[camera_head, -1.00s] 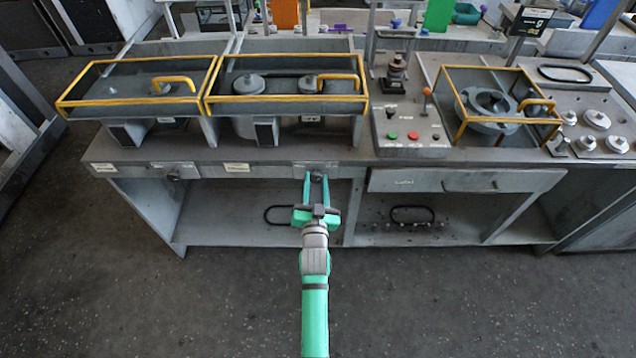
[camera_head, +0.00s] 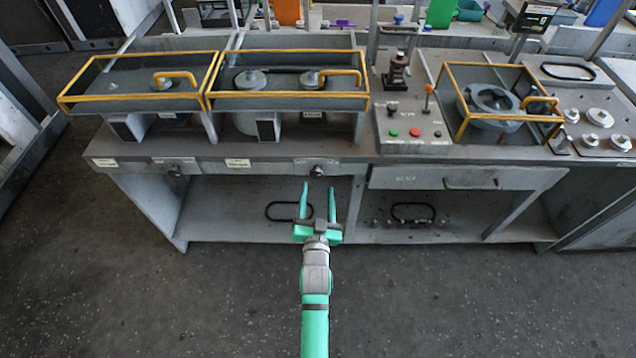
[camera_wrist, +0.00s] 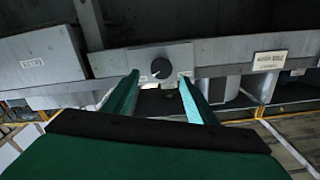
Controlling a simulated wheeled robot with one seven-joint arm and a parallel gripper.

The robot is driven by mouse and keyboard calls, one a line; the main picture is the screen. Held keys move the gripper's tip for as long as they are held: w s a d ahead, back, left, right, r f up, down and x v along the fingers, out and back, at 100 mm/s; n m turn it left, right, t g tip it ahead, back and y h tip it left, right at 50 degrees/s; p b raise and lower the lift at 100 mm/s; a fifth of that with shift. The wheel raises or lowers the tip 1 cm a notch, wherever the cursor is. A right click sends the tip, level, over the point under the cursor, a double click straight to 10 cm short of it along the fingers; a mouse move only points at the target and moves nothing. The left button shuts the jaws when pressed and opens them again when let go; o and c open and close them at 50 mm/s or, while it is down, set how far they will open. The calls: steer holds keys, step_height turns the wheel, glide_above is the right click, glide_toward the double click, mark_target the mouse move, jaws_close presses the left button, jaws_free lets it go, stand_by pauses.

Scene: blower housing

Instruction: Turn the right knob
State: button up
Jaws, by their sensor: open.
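The right knob (camera_head: 318,171) is a small dark knob on a light plate on the front edge of the workbench, left of the drawer. In the wrist view the knob (camera_wrist: 161,68) shows as a dark round dial with a pale mark on it. My gripper (camera_head: 318,187) is open and empty, with its two green fingers pointing at the bench front. In the head view the fingertips are below the knob, apart from it. In the wrist view the knob appears between and beyond the fingertips (camera_wrist: 158,80).
A second knob (camera_head: 174,170) sits further left on the same bench edge (camera_head: 240,152). A drawer (camera_head: 465,178) with a handle is to the right. Yellow-framed guards (camera_head: 286,93) stand on the bench top. The floor in front is clear.

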steer(key=shift+s+a, duration=0.1)
steer(key=shift+s, duration=2.55)
steer(key=shift+w, duration=0.1)
steer(key=s+r+n+g, duration=0.1)
steer(key=s, duration=1.7)
steer(key=s+d+r+n+g, duration=0.1)
steer(key=s+r+n, duration=0.1)
steer(key=s, duration=1.6)
steer(key=shift+s+d+r+g, duration=0.15)
steer(key=shift+s+g, duration=0.05)
steer(key=shift+g, duration=0.1)
steer(key=shift+w, duration=0.1)
